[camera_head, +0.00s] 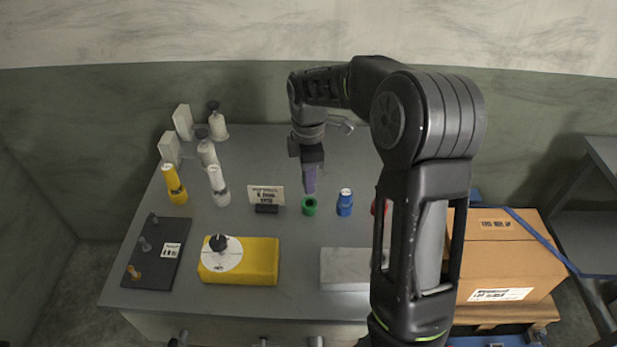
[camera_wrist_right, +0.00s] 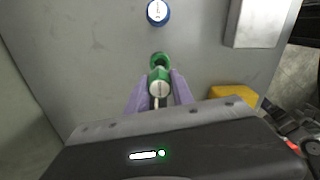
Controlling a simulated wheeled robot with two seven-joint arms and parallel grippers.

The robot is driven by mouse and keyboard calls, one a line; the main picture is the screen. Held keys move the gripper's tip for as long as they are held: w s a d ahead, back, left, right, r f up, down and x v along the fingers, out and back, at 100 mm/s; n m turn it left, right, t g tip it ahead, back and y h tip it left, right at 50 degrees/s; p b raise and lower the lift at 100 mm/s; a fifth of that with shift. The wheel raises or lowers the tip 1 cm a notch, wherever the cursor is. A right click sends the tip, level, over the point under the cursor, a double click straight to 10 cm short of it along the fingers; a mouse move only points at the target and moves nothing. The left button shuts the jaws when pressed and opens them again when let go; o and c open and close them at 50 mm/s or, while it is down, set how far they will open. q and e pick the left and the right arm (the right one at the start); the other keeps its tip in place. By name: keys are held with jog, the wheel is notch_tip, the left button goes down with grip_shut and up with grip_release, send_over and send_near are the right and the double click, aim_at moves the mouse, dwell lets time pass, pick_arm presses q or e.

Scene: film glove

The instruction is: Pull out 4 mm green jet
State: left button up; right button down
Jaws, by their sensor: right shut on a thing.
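My right gripper (camera_head: 310,188) reaches down with purple fingers just above a green ring-shaped holder (camera_head: 309,206) on the grey table. In the right wrist view the gripper (camera_wrist_right: 159,100) is shut on the green jet (camera_wrist_right: 158,76), which has a pale round top and a green body. The green holder also shows in the right wrist view (camera_wrist_right: 159,58), just beyond the jet. In the head view the fingers hide the jet. I cannot tell whether its lower end is clear of the holder. My left gripper is not in view.
A blue jet (camera_head: 345,203) stands right of the green holder; a red one (camera_head: 376,207) is partly behind my arm. A small sign (camera_head: 266,195) stands to the left. A yellow block (camera_head: 258,262), grey block (camera_head: 343,268) and dark board (camera_head: 150,268) lie nearer. Bottles stand far left.

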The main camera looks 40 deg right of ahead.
jog(key=shift+r, duration=1.25)
